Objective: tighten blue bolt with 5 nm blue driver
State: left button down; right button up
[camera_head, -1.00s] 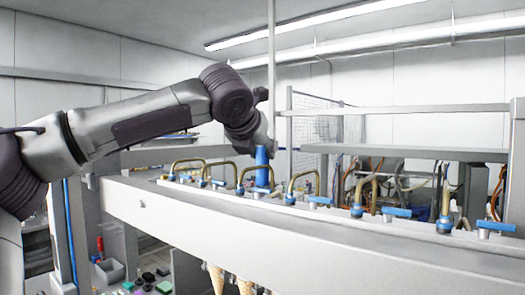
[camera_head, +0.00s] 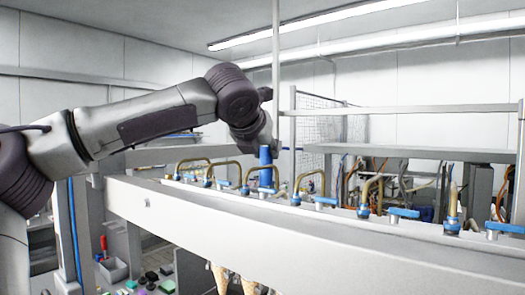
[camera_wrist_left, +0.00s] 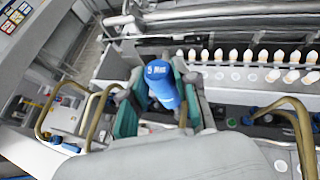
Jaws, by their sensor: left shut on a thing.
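The blue driver (camera_head: 265,166) stands roughly upright at the back edge of the long grey beam, just below the end of my left arm. In the left wrist view the driver (camera_wrist_left: 163,85) shows "5 Nm" on its blue cap. My left gripper (camera_wrist_left: 157,96) has its green-padded fingers on either side of the driver and is shut on it. Several blue fittings line the beam, such as one with a flat handle (camera_head: 325,201). The driver's lower end is hidden, so I cannot tell whether it touches a bolt. My right gripper is not in view.
Several bent brass tubes (camera_head: 309,181) rise from the beam (camera_head: 250,222) close around the driver. Ice cream cones (camera_head: 221,279) hang below it. In the left wrist view, rows of white-topped cones (camera_wrist_left: 232,54) stand at the upper right.

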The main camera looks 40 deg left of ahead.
pick_arm(q)
jog(key=n+y, duration=0.1)
jog(key=n+g+y, duration=0.1)
jog(key=shift+w+d+n+g, duration=0.15)
jog(key=shift+d+n+g, duration=0.15)
jog(key=shift+d, duration=0.05)
jog(key=shift+a, duration=0.1)
